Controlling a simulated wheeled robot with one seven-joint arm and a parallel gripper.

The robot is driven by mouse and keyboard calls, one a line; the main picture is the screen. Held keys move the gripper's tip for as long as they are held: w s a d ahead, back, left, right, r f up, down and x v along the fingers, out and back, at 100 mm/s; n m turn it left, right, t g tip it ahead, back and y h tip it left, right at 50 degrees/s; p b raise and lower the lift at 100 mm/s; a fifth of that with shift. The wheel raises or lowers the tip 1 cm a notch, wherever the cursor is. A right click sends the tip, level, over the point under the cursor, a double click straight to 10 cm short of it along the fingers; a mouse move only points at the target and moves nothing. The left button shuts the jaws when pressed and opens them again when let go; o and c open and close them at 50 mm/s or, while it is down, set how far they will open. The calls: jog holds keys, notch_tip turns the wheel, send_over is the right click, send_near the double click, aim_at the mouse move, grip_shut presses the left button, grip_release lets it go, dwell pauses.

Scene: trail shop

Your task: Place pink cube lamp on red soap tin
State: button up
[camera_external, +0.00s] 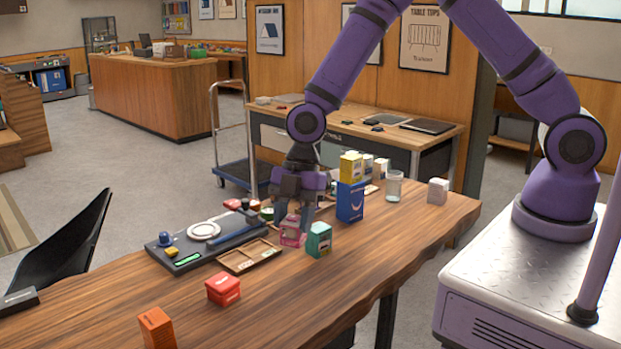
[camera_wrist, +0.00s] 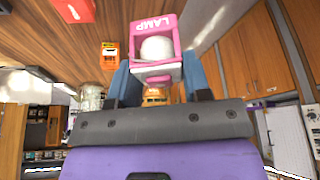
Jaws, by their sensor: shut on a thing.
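The pink cube lamp (camera_external: 292,231) is an open pink frame with a pale round bulb inside. It shows large in the wrist view (camera_wrist: 156,45), with "LAMP" on its face. My gripper (camera_external: 294,212) points down and is shut on the lamp, one blue finger on each side in the wrist view (camera_wrist: 158,78). The lamp is at or just above the wooden table; I cannot tell if it touches. The red soap tin (camera_external: 223,286) appears to be the small red box on the table, left of and nearer the camera than the lamp. Its top looks clear.
A teal box (camera_external: 319,240) stands close right of the lamp. A shallow wooden tray (camera_external: 250,266) lies between lamp and red tin. A blue box (camera_external: 350,201) and a glass (camera_external: 394,187) stand behind. An orange box (camera_external: 157,329) is near the front. Bare table (camera_external: 285,297) lies right of the red tin.

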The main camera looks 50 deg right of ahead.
aim_at(293, 246)
jog(key=x, duration=0.2)
jog(key=d+x, duration=0.1)
jog(key=x, duration=0.2)
jog(key=shift+s+f, duration=0.1)
jog(key=shift+f, duration=0.3)
jog(key=w+a, duration=0.3)
jog(key=w, duration=0.1)
jog(key=w+a+f, duration=0.1)
jog(key=w+a, duration=0.1)
jog(key=w, duration=0.3)
jog(key=w+a, duration=0.3)
jog(key=w, duration=0.1)
jog(key=shift+w+a+f, duration=0.2)
jog(key=shift+a+f, duration=0.1)
jog(key=shift+a, duration=0.05)
jog(key=shift+f, duration=1.75)
jog(key=shift+f, duration=0.1)
jog(key=o, duration=1)
jog(key=shift+c, duration=0.2)
jog(key=v, duration=1.2)
jog(key=shift+d, duration=0.1)
